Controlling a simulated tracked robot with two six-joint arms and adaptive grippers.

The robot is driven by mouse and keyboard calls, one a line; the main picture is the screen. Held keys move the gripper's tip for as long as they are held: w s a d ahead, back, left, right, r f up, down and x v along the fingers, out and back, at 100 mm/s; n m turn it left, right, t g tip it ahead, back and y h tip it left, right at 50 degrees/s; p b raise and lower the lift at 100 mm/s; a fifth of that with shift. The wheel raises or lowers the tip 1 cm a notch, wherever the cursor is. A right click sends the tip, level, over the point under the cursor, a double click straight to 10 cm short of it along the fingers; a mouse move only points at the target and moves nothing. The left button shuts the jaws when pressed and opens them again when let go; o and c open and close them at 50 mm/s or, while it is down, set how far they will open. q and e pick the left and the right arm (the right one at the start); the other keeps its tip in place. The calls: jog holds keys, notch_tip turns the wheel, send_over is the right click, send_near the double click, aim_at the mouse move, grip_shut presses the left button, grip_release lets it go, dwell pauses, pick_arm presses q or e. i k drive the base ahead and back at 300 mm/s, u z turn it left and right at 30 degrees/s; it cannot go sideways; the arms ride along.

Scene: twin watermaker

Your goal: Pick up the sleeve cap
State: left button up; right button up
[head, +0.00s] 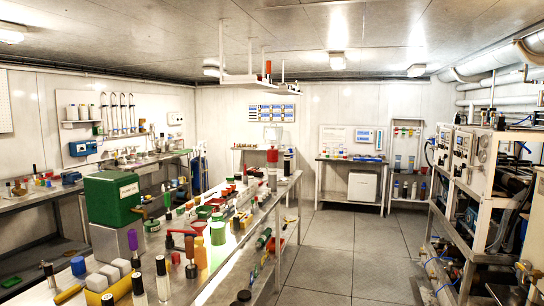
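Neither of my grippers shows in the head view. I cannot tell which of the many small parts is the sleeve cap. The long workbench (232,268) holds several small coloured parts and bottles. A blue cylindrical cap (78,265) sits at its near left end, beside several white blocks (108,273).
A large green box (112,198) stands at the left on a grey block. A machine rack (465,190) lines the right side. A small table (350,161) and a shelf stand at the back. The grey floor (350,250) between bench and rack is clear.

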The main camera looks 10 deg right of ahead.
aim_at(273, 154)
jog(key=z, duration=0.9)
jog(key=i, duration=6.9)
jog(key=u, duration=0.05)
